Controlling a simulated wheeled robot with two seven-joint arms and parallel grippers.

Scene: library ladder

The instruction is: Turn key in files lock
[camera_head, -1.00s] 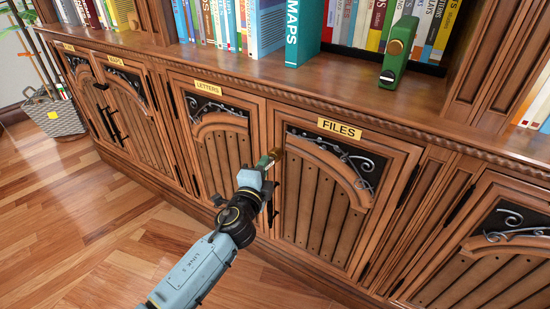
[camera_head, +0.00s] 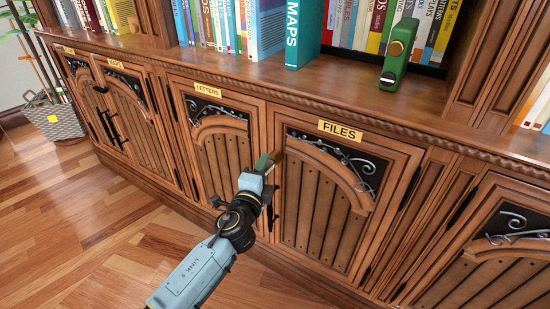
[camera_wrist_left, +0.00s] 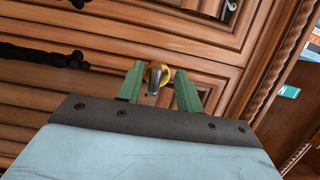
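The files door (camera_head: 318,205) is shut and carries a yellow FILES label (camera_head: 341,129). My left gripper (camera_head: 268,160) is at the lock by that door's upper left edge. In the left wrist view, the round brass lock (camera_wrist_left: 160,70) shows between and beyond the green fingers of my left gripper (camera_wrist_left: 160,88). A small grey key (camera_wrist_left: 153,88) stands out from the lock between the fingers. The fingers are apart, with a visible gap to the key, most clearly on the right. In the head view the fingers largely hide lock and key. My right gripper is not in view.
Dark door handles stand out near the lock, one (camera_head: 271,212) just below my gripper. The letters door (camera_head: 222,160) is to the left. A green bookend-like object (camera_head: 398,55) and books stand on the shelf above. The wooden floor (camera_head: 60,220) in front is clear.

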